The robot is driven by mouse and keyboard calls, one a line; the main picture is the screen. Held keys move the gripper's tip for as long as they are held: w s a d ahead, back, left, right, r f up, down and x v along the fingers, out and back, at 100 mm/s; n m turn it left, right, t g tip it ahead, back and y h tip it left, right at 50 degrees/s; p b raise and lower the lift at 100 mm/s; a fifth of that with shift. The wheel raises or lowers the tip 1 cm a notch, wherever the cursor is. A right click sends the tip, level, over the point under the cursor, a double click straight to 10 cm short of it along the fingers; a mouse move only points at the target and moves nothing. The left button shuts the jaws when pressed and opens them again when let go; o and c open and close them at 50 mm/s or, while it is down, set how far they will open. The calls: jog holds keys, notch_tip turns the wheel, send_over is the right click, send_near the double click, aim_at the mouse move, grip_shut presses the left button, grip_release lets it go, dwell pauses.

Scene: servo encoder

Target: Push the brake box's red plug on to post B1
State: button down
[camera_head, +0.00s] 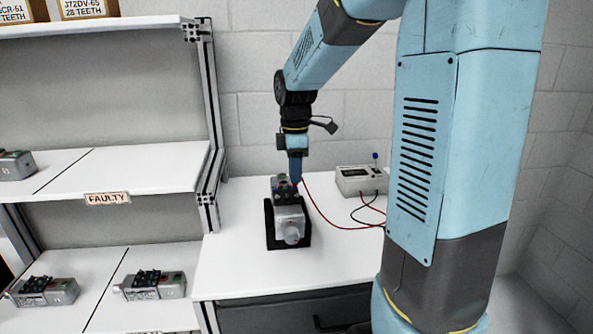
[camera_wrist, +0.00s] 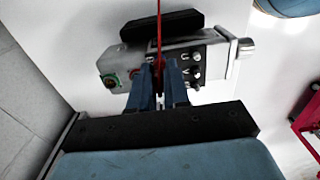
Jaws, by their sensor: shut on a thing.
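My gripper (camera_head: 295,178) points down over the terminal end of a grey servo motor (camera_head: 289,219). In the wrist view its blue fingers (camera_wrist: 160,97) are shut on the red plug (camera_wrist: 158,66), which is mostly hidden between them. The red lead (camera_wrist: 159,22) runs up from it, and in the head view it curves to the brake box (camera_head: 361,181). The servo's black terminal block (camera_wrist: 202,62) shows metal posts right of the fingers. I cannot read the post labels, nor tell whether the plug touches a post.
The servo lies in a black cradle (camera_head: 271,239) on the white bench (camera_head: 238,266). A black lead (camera_head: 356,213) lies by the brake box. Shelves at left hold other servos (camera_head: 47,291), with a FAULTY label (camera_head: 107,198). The bench front is clear.

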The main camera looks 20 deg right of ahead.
jog(key=c, duration=1)
grip_release()
jog(key=shift+r, duration=3.45)
